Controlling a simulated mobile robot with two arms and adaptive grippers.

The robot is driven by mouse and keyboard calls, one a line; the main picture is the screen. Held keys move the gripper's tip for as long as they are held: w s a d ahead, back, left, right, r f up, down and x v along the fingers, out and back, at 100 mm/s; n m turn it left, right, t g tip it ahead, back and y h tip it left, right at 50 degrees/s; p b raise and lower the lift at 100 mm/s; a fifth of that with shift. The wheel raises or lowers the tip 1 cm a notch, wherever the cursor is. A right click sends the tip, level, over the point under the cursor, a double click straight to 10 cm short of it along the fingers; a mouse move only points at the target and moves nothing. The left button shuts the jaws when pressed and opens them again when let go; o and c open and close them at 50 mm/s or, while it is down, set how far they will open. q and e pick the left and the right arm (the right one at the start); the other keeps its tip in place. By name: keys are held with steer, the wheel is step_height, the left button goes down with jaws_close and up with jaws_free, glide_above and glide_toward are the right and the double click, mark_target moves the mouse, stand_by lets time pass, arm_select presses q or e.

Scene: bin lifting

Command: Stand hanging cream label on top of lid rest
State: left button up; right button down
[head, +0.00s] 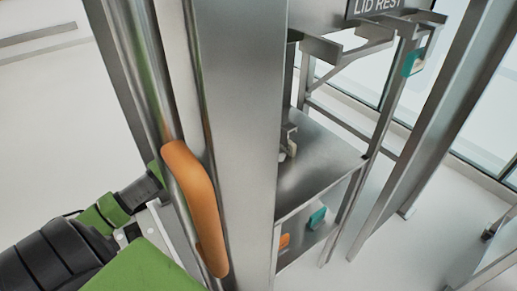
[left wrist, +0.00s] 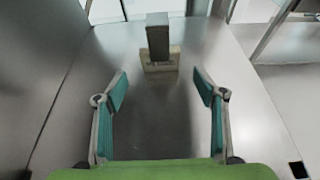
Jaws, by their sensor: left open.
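In the head view a small cream piece (head: 291,149), which looks like the label, hangs at a grey bracket by the upright, above the metal shelf. In the left wrist view a cream piece (left wrist: 160,66) shows behind and below a grey block, ahead of my fingers. My left gripper (left wrist: 161,92) is open and empty there, with the cream piece beyond its teal fingertips. In the head view my left arm enters from the left, and its fingers are hidden. The lid rest (head: 322,47) has metal arms below a "LID REST" sign at upper right. My right gripper is not in view.
A wide metal upright (head: 245,130) with an orange handle (head: 195,195) stands beside my left arm. A teal piece (head: 413,62) is on the right post. A teal block (head: 317,218) and an orange piece (head: 284,240) are on the lower shelf. The middle shelf (head: 320,160) is mostly bare.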

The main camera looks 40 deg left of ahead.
arm_select(q)
steer(key=shift+v, duration=1.75)
